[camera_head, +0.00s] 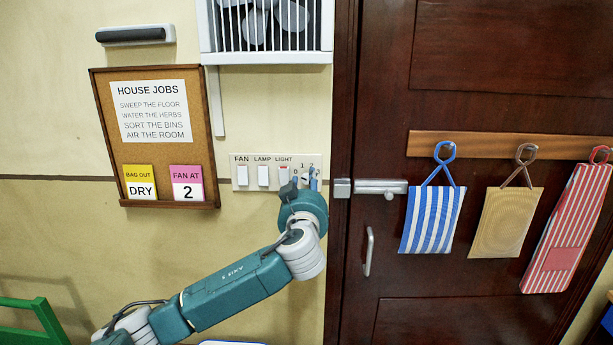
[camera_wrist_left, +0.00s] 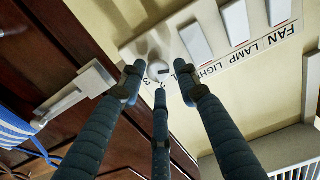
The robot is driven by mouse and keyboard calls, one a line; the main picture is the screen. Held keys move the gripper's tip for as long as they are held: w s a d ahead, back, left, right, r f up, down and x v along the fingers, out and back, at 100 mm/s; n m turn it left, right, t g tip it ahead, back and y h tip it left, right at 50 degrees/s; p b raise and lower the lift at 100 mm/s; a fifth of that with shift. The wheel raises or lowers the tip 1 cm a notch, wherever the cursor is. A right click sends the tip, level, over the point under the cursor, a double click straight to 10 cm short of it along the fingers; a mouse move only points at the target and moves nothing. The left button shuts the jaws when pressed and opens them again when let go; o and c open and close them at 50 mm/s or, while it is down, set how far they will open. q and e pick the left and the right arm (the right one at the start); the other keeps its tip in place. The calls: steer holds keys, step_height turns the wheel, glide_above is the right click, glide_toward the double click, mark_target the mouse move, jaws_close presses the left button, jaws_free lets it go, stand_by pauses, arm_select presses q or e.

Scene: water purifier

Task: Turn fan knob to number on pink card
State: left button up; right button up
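The pink card (camera_head: 187,176) on the cork board reads "FAN AT 2". The switch panel (camera_head: 237,184) has switches labelled FAN, LAMP and LIGHT, and a knob at its right end with numbers 1 and 2 visible above it. In the head view my left gripper (camera_head: 305,181) is in front of the knob and mostly hides it. In the left wrist view the round pale knob (camera_wrist_left: 158,70) shows between the three spread fingertips of my left gripper (camera_wrist_left: 160,82). I cannot tell whether they touch it. The knob's pointer setting is unclear. My right gripper is not in view.
A dark wooden door (camera_head: 470,300) with a latch (camera_head: 380,187) and handle (camera_head: 369,250) is just right of the panel. Cloths hang from hooks on it. A barred fan vent (camera_head: 268,57) is above. A yellow card (camera_head: 139,171) reads "BAG OUT DRY".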

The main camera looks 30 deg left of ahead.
arm_select(q)
steer(key=shift+x, duration=0.85)
jaws_close()
